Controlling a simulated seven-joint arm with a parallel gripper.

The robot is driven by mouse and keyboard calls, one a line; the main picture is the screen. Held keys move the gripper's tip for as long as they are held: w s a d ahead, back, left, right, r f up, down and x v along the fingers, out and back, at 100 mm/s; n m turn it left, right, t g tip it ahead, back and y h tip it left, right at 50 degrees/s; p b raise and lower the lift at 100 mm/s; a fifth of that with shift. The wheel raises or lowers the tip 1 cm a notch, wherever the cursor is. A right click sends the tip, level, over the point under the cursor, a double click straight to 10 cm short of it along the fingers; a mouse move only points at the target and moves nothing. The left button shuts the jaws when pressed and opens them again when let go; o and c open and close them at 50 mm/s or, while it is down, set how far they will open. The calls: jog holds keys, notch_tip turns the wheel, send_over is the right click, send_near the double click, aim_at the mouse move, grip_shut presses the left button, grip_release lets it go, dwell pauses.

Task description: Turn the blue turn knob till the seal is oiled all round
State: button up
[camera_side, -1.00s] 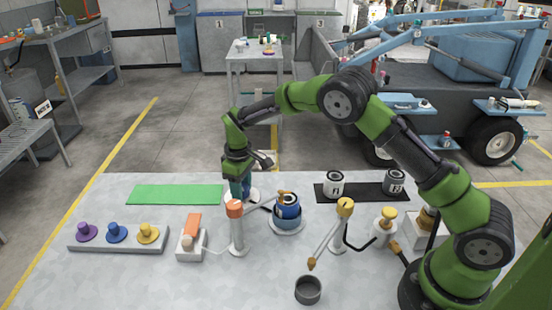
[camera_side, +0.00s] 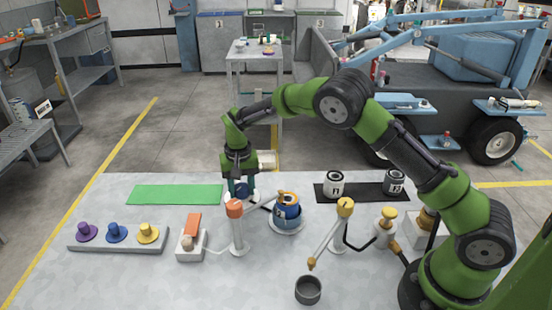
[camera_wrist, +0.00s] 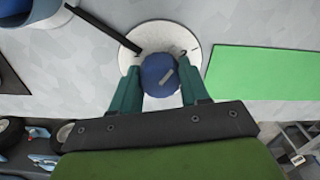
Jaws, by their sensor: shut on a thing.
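The blue turn knob (camera_wrist: 158,73) sits on a round white base (camera_wrist: 203,38). In the wrist view my gripper (camera_wrist: 161,88) has its two green fingers on either side of the knob and is shut on it. In the side view my gripper (camera_side: 241,183) points down at the knob, which it largely covers. To its right stands a blue can (camera_side: 287,213) in a round holder. An orange ring shows on the can's top (camera_side: 290,196), where the seal seems to be. Whether it runs all round is too small to tell.
An orange-headed post (camera_side: 235,212) stands close in front of the knob, its arm reaching to the can. A yellow-headed post (camera_side: 345,210) has its arm over a dark cup (camera_side: 308,289). A green mat (camera_side: 175,194) lies left; a black mat (camera_side: 364,197) holds two numbered cans.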

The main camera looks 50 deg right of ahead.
aim_at(242, 187)
jog(key=m, duration=0.5)
jog(key=shift+r, duration=0.1)
jog(key=shift+m, duration=0.3)
dwell(0.4)
jog(key=o, duration=1.1)
jog(key=shift+c, duration=0.2)
notch_tip(242, 187, up, 17)
